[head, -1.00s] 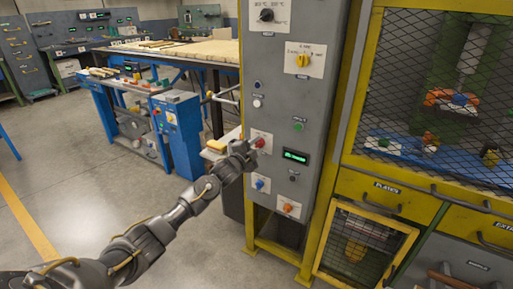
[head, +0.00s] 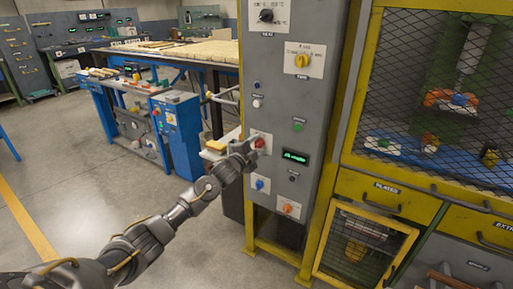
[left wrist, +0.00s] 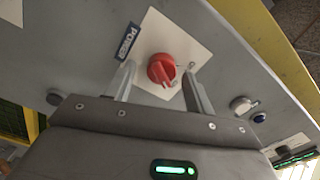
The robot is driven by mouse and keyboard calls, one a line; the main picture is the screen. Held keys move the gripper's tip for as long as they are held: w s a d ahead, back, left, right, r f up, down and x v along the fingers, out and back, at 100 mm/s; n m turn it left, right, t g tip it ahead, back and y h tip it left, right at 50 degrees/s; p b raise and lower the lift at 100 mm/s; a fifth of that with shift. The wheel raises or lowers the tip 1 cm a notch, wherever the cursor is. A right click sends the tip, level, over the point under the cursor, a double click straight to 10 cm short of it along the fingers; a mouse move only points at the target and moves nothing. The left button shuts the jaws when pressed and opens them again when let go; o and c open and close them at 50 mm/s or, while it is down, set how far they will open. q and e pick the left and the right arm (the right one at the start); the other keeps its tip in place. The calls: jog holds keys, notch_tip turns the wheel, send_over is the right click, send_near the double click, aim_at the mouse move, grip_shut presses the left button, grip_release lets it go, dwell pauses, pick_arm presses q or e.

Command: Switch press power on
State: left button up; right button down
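The red rotary knob (head: 259,143) sits on a white plate on the grey control panel (head: 288,95). In the left wrist view the knob (left wrist: 162,70) has a dark label reading POWER (left wrist: 129,42) beside its plate. The knob's raised grip lies slantwise in that view. My left gripper (head: 250,150) is at the panel, and in the wrist view its two fingers (left wrist: 159,88) stand apart on either side of the knob. A gap shows between each finger and the knob. My right gripper is in neither view.
A lit green display (head: 295,156) and a green button (head: 299,126) are right of the knob. A blue knob (head: 260,184) and an orange knob (head: 288,208) sit below. A yellow-framed mesh cage (head: 430,100) stands right. A blue bench (head: 178,135) stands left, with open floor before it.

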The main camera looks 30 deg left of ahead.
pick_arm(q)
jog(key=s+a, duration=0.1)
jog(key=s, duration=0.9)
jog(key=shift+s+b, duration=0.4)
